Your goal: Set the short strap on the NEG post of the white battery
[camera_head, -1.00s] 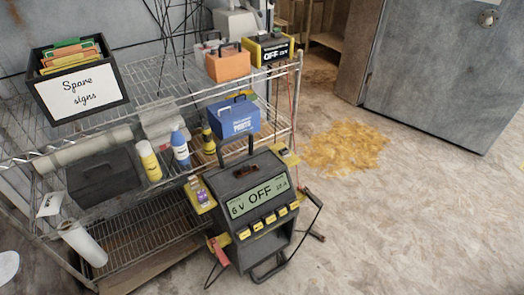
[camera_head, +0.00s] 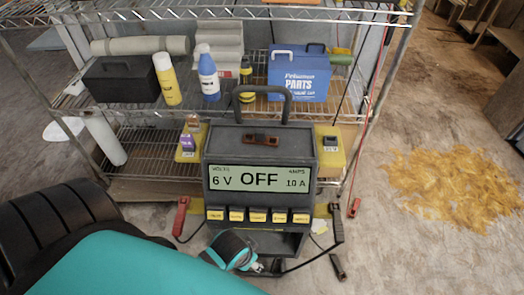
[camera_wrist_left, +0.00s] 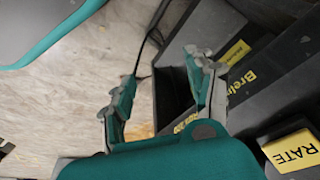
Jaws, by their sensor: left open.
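I cannot make out a white battery or its NEG post in these views, nor surely the short strap. A small reddish-brown piece (camera_head: 261,139) lies on top of the dark grey charger (camera_head: 213,150), whose screen reads 6 V, OFF, 10 A. My left gripper (camera_head: 262,266) is low in front of the charger, partly hidden by my teal arm. In the left wrist view my left gripper (camera_wrist_left: 165,92) has its fingers apart with nothing held, beside the dark charger body (camera_wrist_left: 265,75) and its yellow RATE button (camera_wrist_left: 292,152). My right gripper is not in view.
A wire shelf (camera_head: 225,12) behind holds a yellow bottle (camera_head: 167,80), a blue bottle (camera_head: 208,75) and a blue PARTS box (camera_head: 297,75). A red clamp (camera_head: 181,216) and a black clamp (camera_head: 337,225) flank the charger. A yellow-brown spill (camera_head: 440,185) covers floor at right.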

